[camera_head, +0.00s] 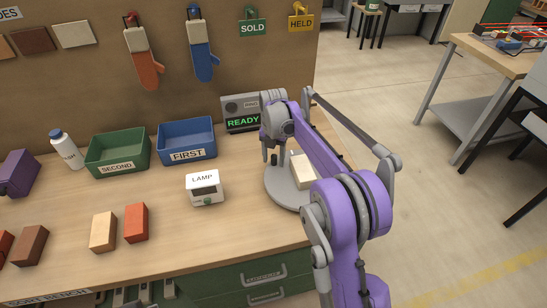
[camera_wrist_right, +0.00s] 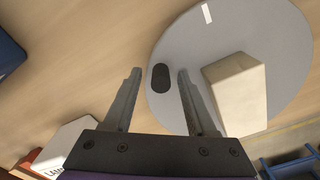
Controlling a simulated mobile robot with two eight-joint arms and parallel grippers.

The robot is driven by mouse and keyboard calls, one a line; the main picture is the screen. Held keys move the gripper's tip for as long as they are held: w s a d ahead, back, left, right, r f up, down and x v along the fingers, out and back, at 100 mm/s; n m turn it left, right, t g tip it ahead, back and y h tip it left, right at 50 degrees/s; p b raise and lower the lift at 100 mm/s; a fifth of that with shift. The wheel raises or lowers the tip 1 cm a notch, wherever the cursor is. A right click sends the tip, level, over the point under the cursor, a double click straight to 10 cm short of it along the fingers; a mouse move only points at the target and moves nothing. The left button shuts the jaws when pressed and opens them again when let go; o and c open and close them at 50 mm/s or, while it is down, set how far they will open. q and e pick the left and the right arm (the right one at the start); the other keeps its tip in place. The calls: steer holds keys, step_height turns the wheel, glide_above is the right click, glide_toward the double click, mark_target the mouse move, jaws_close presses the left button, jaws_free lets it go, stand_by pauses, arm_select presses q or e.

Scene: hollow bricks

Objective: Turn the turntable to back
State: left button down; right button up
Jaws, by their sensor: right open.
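The turntable is a round grey disc (camera_head: 280,190) at the right end of the bench, partly hidden by my right arm. It also shows in the right wrist view (camera_wrist_right: 275,35), with a white mark (camera_wrist_right: 207,12) near its rim. A dark upright knob (camera_head: 274,159) stands near its edge; in the wrist view the knob (camera_wrist_right: 160,78) lies between my finger lines. A cream brick (camera_head: 302,170) sits on the disc, right of the fingers. My right gripper (camera_head: 272,156) is open, its fingertips around the knob with gaps on both sides (camera_wrist_right: 160,72). My left gripper is not identifiable.
A lamp box (camera_head: 205,188) stands left of the turntable, and a READY display (camera_head: 242,122) behind it. Blue (camera_head: 187,141) and green (camera_head: 118,154) bins stand further left. Several bricks (camera_head: 136,223) lie near the front. A purple shape (camera_head: 18,172) is at the left edge.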

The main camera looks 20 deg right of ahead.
step_height(320, 180, up, 11)
steer(key=shift+p, duration=0.4)
steer(key=shift+f, duration=0.1)
stand_by(0.3)
steer(key=s+a+r+m+t, duration=0.2)
steer(key=s+a+m+t, duration=0.15)
steer(key=s+m, duration=1.05)
steer(key=s+a+f+m, duration=0.1)
steer(key=s+f+m, duration=0.2)
steer(key=s, duration=0.3)
steer(key=s+a+f+m+t, duration=0.1)
steer(key=s+f+m, duration=0.3)
steer(key=s+m, duration=0.2)
steer(key=s+a+f+m+t, duration=0.1)
steer(key=s+f+m, duration=0.2)
steer(key=s, duration=0.4)
steer(key=shift+a+f+m, duration=0.35)
steer(key=shift+f+m, duration=0.05)
steer(key=shift+m, duration=0.5)
